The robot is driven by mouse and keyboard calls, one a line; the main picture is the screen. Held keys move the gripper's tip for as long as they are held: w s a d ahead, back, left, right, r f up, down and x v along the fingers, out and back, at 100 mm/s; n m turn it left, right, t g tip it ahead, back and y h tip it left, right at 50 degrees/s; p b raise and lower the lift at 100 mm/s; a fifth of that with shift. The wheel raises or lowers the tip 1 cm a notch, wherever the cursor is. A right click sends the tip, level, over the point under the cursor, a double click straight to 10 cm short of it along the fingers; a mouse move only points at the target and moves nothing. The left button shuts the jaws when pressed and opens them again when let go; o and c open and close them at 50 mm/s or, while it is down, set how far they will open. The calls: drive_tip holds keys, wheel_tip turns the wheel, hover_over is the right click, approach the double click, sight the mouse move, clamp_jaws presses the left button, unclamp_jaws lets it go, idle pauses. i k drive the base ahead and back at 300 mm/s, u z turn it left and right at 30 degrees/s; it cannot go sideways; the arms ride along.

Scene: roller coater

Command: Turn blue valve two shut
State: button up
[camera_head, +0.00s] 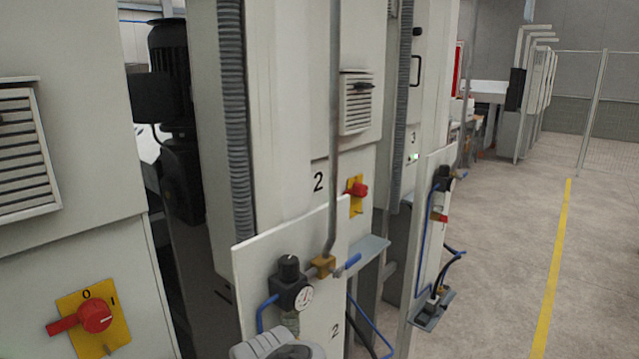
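The blue valve handle (347,264) sits on a brass valve body (322,266) on the white panel (262,262) marked 2. The handle points right and slightly up, away from the brass body. A grey pipe (334,130) comes down to the valve from above. A black regulator with a round gauge (304,297) is just left of and below the valve. A pale rounded part at the bottom edge below the regulator looks like my arm; my gripper's fingers are not visible.
A red switch on a yellow plate (95,317) is at the lower left, and another red switch (359,189) is above the valve. A grey shelf (362,251) juts out behind the handle. Panel three (427,240) stands further right. Open floor (500,250) lies to the right.

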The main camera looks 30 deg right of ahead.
sight(337, 274)
drive_tip(key=u, duration=0.5)
drive_tip(key=k, duration=1.05)
drive_tip(key=z, duration=0.2)
drive_tip(key=i, duration=0.6)
drive_tip(key=u, duration=0.15)
